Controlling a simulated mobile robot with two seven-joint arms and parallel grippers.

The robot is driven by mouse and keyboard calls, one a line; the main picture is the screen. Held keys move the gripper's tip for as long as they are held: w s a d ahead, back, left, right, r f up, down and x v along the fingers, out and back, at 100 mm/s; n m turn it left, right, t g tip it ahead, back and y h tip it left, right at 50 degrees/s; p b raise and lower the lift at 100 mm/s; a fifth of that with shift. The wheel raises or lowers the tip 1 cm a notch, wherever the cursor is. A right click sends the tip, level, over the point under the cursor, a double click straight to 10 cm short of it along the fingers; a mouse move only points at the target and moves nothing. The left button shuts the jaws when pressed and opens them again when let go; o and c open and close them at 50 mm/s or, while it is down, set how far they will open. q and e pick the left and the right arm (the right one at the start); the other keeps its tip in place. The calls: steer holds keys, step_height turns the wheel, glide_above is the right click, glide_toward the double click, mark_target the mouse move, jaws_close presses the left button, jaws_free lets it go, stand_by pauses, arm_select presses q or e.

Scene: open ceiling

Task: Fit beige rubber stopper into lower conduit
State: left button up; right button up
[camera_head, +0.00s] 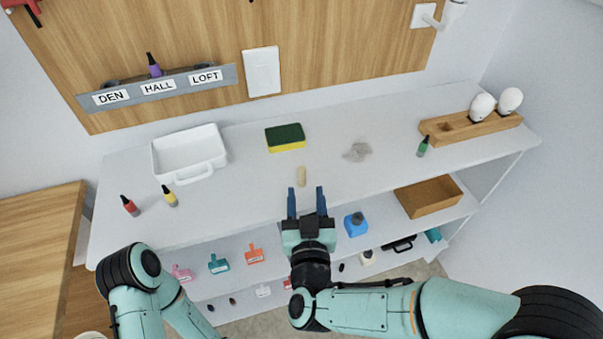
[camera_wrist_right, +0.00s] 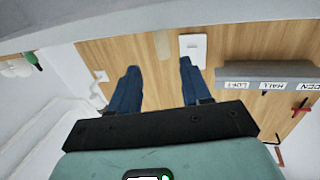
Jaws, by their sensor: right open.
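The beige stopper (camera_head: 301,176) stands on the white counter (camera_head: 240,200), near its front middle. It also shows in the right wrist view (camera_wrist_right: 162,44) between the fingers. My right gripper (camera_head: 306,200) is open and empty, with its blue fingers pointing toward the stopper from the front. I see no contact. My left arm comes in at the lower left, but its gripper is out of view. A grey label plate (camera_head: 157,90) reading DEN, HALL and LOFT is on the wooden panel, with dark round parts behind its upper edge. I cannot identify the lower conduit.
A sponge (camera_head: 285,138) and a white tray (camera_head: 189,155) lie behind the stopper. A red bottle (camera_head: 130,206) and a yellow bottle (camera_head: 170,196) stand left. A grey crumpled thing (camera_head: 357,152) and a wooden holder (camera_head: 469,129) are right. Several items fill the lower shelf.

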mark_target(302, 176)
steer(key=w, duration=0.7)
steer(key=shift+w+a+f, duration=0.25)
steer(key=shift+w+a, duration=0.1)
steer(key=shift+a, duration=0.05)
steer(key=shift+c, duration=0.3)
jaws_close()
